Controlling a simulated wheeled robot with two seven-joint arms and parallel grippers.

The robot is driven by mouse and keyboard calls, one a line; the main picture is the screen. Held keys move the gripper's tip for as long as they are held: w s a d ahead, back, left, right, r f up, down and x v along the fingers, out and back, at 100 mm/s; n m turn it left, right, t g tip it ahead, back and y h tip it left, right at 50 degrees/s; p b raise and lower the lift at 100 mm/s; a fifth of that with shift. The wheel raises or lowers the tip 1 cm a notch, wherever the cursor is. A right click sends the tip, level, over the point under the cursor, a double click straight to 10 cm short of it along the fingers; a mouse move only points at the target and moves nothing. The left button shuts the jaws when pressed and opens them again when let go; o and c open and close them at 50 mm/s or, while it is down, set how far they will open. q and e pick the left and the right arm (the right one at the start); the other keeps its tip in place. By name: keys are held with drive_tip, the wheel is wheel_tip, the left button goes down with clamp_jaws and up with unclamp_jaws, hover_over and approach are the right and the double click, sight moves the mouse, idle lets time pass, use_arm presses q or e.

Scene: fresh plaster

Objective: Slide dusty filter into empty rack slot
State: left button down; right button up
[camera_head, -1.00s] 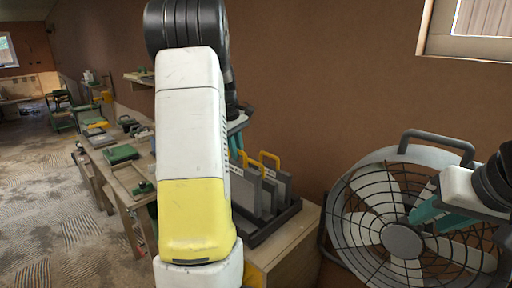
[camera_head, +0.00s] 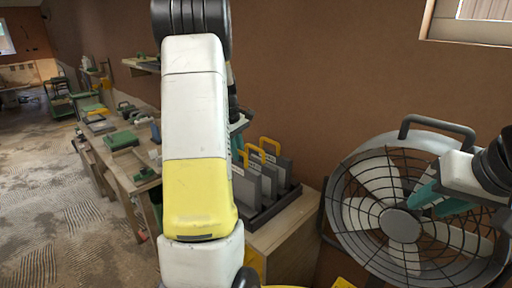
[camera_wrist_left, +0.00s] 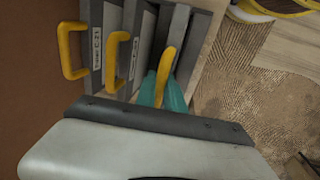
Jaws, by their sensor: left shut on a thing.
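Grey filters with yellow handles stand in a dark rack (camera_head: 262,219) beside the wall. In the left wrist view, two labelled filters, one (camera_wrist_left: 93,45) and another (camera_wrist_left: 127,50), have free handles. My left gripper (camera_wrist_left: 165,92) is shut on the yellow handle of the dusty filter (camera_wrist_left: 178,38), at the right side of the row. The filter's lower part and how deep it sits in a slot are hidden. In the head view my left arm hides most of this gripper. My right gripper (camera_head: 443,201) is open and empty in front of the fan.
A large caged fan (camera_head: 372,217) stands right of the rack, close to my right gripper. A long wooden workbench (camera_head: 120,165) with green and grey items runs along the wall at left. The floor at left is free.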

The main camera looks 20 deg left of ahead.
use_arm(q)
drive_tip(key=shift+f, duration=0.9)
drive_tip(key=c, duration=1.4)
unclamp_jaws()
drive_tip(key=shift+o, duration=0.2)
wheel_tip(320, 180, up, 8)
drive_tip(key=s, duration=0.1)
drive_tip(key=shift+s+a+f, duration=0.15)
drive_tip(key=shift+s+a, duration=0.05)
drive_tip(key=shift+a, duration=0.1)
